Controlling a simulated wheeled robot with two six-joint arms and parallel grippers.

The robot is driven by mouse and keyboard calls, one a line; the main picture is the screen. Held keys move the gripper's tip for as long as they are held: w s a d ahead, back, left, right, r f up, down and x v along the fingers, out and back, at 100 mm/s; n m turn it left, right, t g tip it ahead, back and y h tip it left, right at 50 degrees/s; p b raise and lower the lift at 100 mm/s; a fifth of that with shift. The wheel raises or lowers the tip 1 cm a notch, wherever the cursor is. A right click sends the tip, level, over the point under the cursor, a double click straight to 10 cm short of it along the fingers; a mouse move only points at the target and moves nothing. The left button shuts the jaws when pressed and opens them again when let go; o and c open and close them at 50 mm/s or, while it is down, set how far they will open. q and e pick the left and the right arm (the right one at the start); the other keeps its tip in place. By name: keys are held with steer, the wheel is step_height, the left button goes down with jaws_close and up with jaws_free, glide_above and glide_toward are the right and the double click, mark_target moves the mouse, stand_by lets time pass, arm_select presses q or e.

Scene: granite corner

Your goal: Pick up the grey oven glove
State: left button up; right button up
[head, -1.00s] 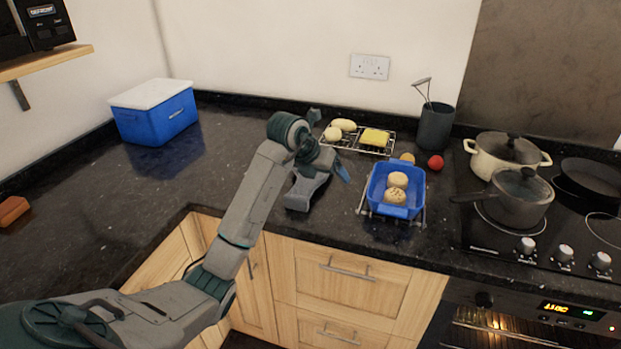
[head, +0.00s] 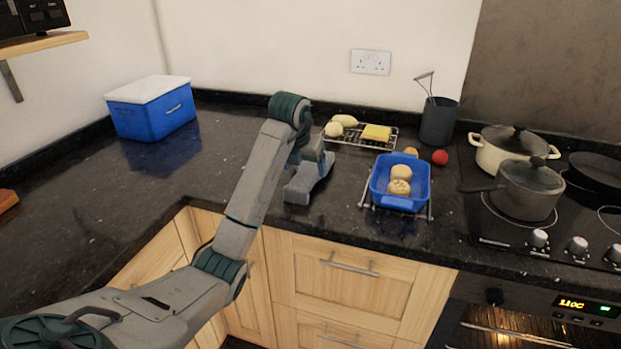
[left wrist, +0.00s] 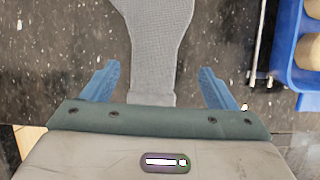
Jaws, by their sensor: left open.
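The grey oven glove (head: 303,188) lies on the dark granite counter near its front edge, left of the blue dish, partly hidden by my arm. In the left wrist view the glove (left wrist: 153,45) runs down from the top edge, its narrower end between my fingers. My left gripper (left wrist: 160,77) is open, with one blue finger on each side of the glove and a gap on both sides. I cannot tell its height above the glove. My right gripper is not in view.
A blue dish (head: 381,196) with round buns stands on a wire rack just right of the glove. Behind are a rack (head: 352,140) with food, a red ball (head: 440,158) and a utensil pot (head: 438,122). Pots stand on the hob at right. The counter at left is mostly clear.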

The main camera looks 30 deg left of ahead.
mark_target(305, 176)
arm_select(q)
steer(key=shift+w+f, duration=0.1)
steer(key=shift+f, duration=0.25)
steer(key=shift+w+f, duration=0.1)
steer(key=x, duration=0.2)
steer(key=a+x, duration=0.1)
steer(key=x, duration=0.2)
steer(key=shift+w+p, duration=0.15)
steer(key=shift+p, duration=0.2)
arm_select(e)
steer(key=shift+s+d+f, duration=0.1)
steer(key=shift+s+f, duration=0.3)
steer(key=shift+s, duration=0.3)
arm_select(q)
steer(key=shift+r, duration=0.2)
steer(key=shift+c, duration=0.2)
steer(key=c, duration=1.1)
steer(key=shift+r, duration=0.1)
